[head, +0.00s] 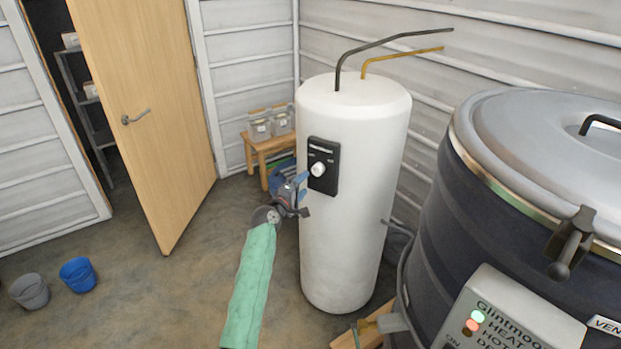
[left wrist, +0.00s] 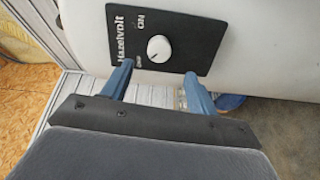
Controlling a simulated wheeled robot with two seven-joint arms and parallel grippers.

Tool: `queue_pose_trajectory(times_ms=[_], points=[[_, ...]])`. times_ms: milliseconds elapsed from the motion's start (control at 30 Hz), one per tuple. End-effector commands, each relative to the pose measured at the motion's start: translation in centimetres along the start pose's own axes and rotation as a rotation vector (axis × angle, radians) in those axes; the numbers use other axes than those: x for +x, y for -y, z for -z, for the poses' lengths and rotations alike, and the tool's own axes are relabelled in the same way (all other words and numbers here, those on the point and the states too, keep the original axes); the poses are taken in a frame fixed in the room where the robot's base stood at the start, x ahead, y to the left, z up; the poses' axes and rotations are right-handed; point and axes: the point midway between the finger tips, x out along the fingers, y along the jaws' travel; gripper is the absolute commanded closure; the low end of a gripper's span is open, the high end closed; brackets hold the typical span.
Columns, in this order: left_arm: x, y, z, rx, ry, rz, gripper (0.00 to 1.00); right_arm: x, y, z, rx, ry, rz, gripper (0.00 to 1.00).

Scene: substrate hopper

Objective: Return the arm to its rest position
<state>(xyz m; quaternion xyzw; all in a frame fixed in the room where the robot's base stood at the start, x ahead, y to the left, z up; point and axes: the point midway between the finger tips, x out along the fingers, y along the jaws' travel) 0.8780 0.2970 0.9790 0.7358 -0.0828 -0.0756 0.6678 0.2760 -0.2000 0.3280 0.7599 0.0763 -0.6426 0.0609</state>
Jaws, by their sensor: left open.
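My left arm, in a green sleeve, reaches up from the bottom of the head view. My left gripper (head: 303,186) is in front of the white tank (head: 350,235), close to its black control panel (head: 323,178) with a white knob (head: 318,169). In the left wrist view the blue fingers (left wrist: 157,75) are spread apart with nothing between them. There the white knob (left wrist: 159,48) sits just beyond the fingertips, on the panel (left wrist: 185,25) lettered "Hazelvolt" and "ON". I cannot tell whether a fingertip touches the panel. My right gripper is not in view.
A large dark vessel (head: 430,200) with a grey lid and control box (head: 510,315) fills the right. A wooden stool (head: 262,150) with containers stands behind the tank. A door (head: 150,110) stands ajar at left. Two buckets (head: 78,274) sit on otherwise open floor (head: 150,300).

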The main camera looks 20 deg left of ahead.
Motion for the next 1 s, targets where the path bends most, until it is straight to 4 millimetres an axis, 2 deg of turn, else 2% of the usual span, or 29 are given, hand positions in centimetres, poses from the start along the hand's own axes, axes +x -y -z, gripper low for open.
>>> queue_pose_trajectory(times_ms=[267, 367, 467, 567, 667, 767, 867, 1000], points=[[0.0, 0.0, 0.0, 0.049, 0.003, 0.002, 0.41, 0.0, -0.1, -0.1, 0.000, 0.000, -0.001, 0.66], [0.0, 0.3, -0.2, 0.130, 0.013, 0.016, 0.41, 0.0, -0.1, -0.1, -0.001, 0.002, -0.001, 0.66], [0.1, 1.6, -0.3, 0.270, 0.023, 0.064, 0.41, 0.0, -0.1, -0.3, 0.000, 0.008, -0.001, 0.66], [0.3, 4.2, -0.6, 0.435, 0.046, 0.141, 0.41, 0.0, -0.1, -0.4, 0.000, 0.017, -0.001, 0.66], [0.7, 7.4, -1.8, 0.605, 0.091, 0.228, 0.41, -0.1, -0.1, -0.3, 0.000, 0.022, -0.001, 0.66], [0.7, 11.8, -3.4, 0.784, 0.161, 0.331, 0.41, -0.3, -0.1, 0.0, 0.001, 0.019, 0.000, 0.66], [-0.7, 17.1, -5.4, 0.921, 0.241, 0.430, 0.41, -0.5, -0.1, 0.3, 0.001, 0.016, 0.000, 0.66], [-4.1, 24.7, -8.1, 1.063, 0.357, 0.552, 0.41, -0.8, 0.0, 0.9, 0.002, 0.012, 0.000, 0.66]])
